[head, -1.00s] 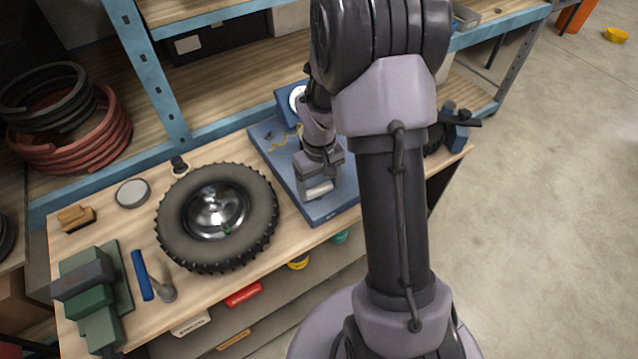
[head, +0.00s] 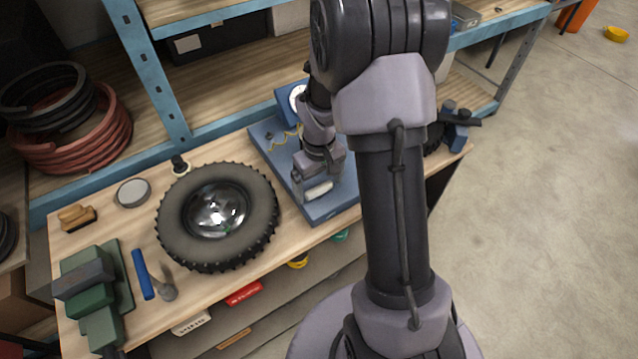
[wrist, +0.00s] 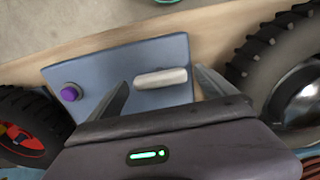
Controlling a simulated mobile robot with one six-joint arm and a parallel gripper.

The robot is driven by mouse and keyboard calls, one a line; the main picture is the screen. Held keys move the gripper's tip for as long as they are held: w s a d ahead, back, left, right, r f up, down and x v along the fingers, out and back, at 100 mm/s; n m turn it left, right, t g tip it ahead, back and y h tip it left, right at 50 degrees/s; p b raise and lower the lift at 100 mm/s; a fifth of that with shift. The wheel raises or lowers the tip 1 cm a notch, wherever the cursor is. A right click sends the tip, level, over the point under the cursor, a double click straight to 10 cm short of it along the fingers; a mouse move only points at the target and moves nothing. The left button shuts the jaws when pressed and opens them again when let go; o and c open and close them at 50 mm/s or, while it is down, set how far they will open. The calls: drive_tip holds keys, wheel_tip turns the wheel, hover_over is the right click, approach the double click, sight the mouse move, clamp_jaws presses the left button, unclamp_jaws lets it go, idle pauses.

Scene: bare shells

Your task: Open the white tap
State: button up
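The white tap (wrist: 160,78) is a pale, bar-shaped handle on a blue board (wrist: 105,62) in the wrist view. In the head view it shows as a small white bar (head: 318,190) at the near part of the board, just under my gripper. My gripper (wrist: 162,76) is open, with one finger beyond each end of the bar. A small gap shows between each fingertip and the bar; I cannot tell how far the tips are above the board. My arm hides much of the board's right side in the head view.
A purple button (wrist: 70,94) sits on the board left of the tap in the wrist view. A large tyred wheel (head: 262,190) lies left of the board. A hammer (head: 143,274) and green vise (head: 92,298) lie farther left. A blue shelf post (head: 150,75) stands behind.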

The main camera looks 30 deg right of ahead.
sight(319, 187)
wheel_tip(319, 187, up, 17)
drive_tip(key=p, duration=0.4)
drive_tip(key=shift+r, duration=0.2)
